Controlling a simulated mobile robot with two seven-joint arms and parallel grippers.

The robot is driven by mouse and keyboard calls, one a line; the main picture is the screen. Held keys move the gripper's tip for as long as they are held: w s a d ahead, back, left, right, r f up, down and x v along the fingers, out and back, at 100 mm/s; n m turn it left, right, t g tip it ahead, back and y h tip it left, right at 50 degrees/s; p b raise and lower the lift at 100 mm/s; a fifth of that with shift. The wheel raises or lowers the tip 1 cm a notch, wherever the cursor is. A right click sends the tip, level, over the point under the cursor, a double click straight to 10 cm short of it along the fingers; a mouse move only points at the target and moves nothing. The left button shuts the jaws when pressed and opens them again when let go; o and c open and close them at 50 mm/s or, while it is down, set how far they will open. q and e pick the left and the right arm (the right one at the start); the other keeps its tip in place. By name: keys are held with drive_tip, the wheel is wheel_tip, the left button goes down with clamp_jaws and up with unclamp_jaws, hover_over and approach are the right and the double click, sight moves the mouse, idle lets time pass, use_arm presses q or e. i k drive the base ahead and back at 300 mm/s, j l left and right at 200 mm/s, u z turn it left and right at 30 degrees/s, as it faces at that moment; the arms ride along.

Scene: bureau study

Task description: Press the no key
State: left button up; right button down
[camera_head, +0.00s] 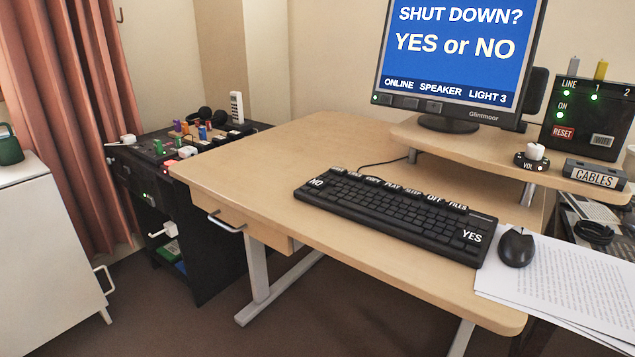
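The no key, labelled "NO" in white (317,182), is at the left end of the black keyboard (395,207). The keyboard lies at a slant on the wooden desk (240,165). A key labelled "YES" (472,237) is at the keyboard's right end. The monitor (457,55) behind reads "SHUT DOWN? YES or NO" on a blue screen, with "ONLINE SPEAKER LIGHT 3" below. Neither of my grippers shows in the head view, and nothing covers the no key.
A mouse (516,247) rests on papers (560,285) right of the keyboard. A raised shelf (450,143) holds the monitor, a volume knob (532,158) and a box labelled "CABLES" (594,174). A black cabinet (190,230) stands left of the desk. The desk left of the keyboard is clear.

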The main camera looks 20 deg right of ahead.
sight(316, 184)
drive_tip(key=i+j, duration=0.5)
drive_tip(key=i, duration=0.15)
drive_tip(key=i+j, duration=0.55)
drive_tip(key=i+z, duration=0.1)
drive_tip(key=z, duration=1.35)
